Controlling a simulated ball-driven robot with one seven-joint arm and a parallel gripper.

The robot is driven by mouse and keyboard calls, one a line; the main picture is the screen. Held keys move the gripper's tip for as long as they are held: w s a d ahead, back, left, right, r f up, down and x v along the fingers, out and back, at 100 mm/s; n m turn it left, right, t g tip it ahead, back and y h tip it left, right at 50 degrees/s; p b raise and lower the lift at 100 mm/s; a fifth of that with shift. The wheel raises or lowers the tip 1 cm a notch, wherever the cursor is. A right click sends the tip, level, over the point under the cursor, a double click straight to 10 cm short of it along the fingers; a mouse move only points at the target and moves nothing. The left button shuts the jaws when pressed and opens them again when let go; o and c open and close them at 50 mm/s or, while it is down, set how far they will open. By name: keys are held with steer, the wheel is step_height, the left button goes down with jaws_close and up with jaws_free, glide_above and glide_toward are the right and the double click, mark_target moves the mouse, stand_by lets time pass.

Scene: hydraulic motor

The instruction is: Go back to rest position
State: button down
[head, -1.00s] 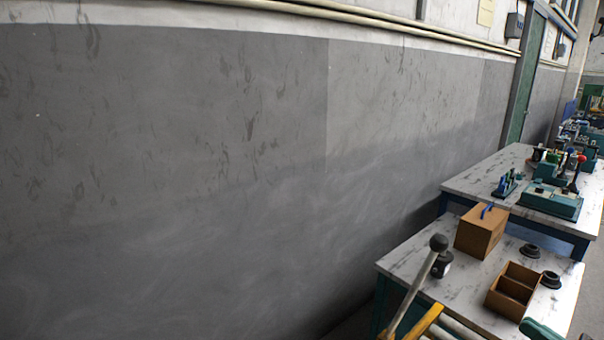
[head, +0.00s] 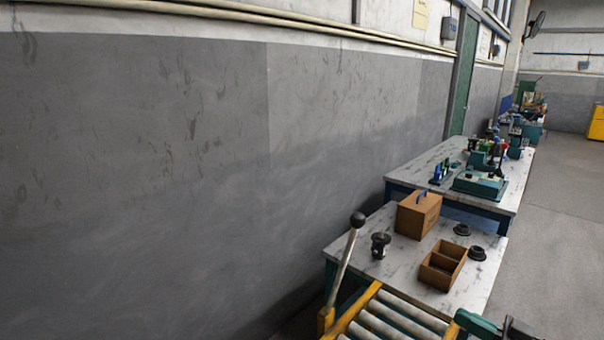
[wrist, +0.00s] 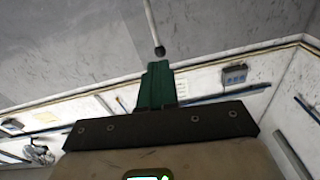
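My gripper (wrist: 158,66) shows in the wrist view as a green pair of fingers on a dark bar. The fingers are together with nothing visible between them. In that view a thin lever with a dark knob (wrist: 160,50) hangs just beyond the fingertips, and I cannot tell how far away it is. In the head view a lever with a black knob (head: 357,219) rises beside the roller conveyor (head: 390,313). My gripper cannot be made out in the head view.
A near table (head: 374,266) holds a brown box (head: 418,213), an open two-part box (head: 443,265), a dark part (head: 380,245) and two black rings. A teal object (head: 478,322) is at the bottom edge. A second table (head: 410,175) stands behind. Open floor (head: 555,230) lies right; a grey wall left.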

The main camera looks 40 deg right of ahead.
steer(key=w+a+f+g+y, duration=0.2)
steer(key=w+a+f+g, duration=0.2)
steer(key=a+f, duration=0.4)
steer(key=w+a+f+g+y, duration=0.2)
steer(key=w+a+f+g, duration=0.3)
steer(key=a, duration=0.5)
steer(key=s+a+f+g+h, duration=0.6)
steer(key=s+a+g, duration=0.2)
steer(key=s+a, duration=0.2)
steer(key=s, duration=0.2)
steer(key=shift+s+a+f+m+g, duration=0.3)
steer(key=shift+s+f+m+g, duration=0.05)
steer(key=shift+m+g, duration=0.05)
